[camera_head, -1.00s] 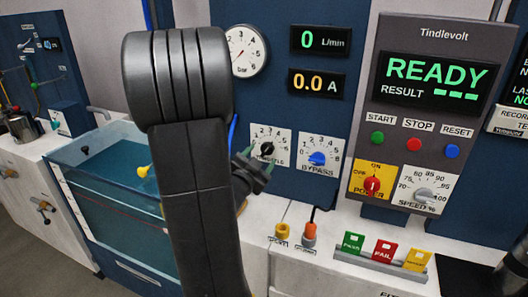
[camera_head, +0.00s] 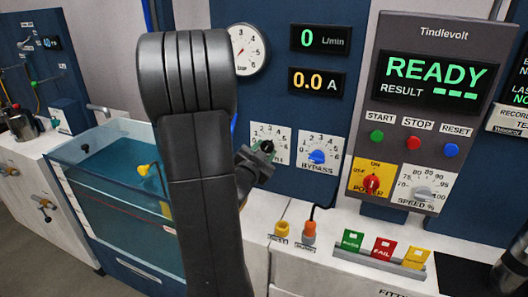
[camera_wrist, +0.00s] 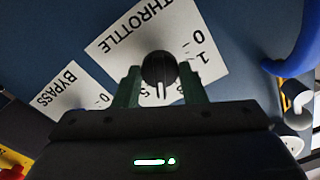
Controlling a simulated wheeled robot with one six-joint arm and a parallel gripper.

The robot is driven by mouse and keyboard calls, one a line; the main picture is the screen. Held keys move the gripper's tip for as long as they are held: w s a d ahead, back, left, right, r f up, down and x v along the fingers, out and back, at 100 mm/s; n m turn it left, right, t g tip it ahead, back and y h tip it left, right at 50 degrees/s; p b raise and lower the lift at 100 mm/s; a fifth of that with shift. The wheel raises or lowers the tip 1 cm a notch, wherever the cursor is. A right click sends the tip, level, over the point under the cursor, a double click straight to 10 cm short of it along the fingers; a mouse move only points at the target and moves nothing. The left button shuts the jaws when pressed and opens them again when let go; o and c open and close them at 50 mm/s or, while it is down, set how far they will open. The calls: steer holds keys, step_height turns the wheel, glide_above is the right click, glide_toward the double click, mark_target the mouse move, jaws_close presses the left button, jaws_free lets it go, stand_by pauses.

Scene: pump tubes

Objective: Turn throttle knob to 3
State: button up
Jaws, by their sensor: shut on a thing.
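The black throttle knob (camera_wrist: 159,68) sits on the white throttle plate (camera_wrist: 120,42) in the wrist view. My gripper (camera_wrist: 159,84) has one green finger on each side of the knob and is shut on it. A white mark on the knob points down in that view, toward my gripper. The digits 0 and 1 are readable on the plate; most of the others are hidden by the fingers, so I cannot tell the exact setting. In the head view my gripper (camera_head: 260,158) covers part of the plate (camera_head: 281,134), and the knob (camera_head: 267,147) shows only in part.
The bypass plate with its blue knob (camera_head: 317,157) is just right of the throttle. The red power knob (camera_head: 372,184) and speed dial (camera_head: 422,193) are further right. A water tank (camera_head: 105,165) stands left. The display (camera_head: 436,83) reads READY.

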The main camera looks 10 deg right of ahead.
steer(key=shift+n, duration=2.9)
steer(key=o, duration=1)
steer(key=b+v, duration=0.1)
steer(key=v, duration=1.2)
steer(key=shift+s+a, duration=0.25)
steer(key=shift+s, duration=0.1)
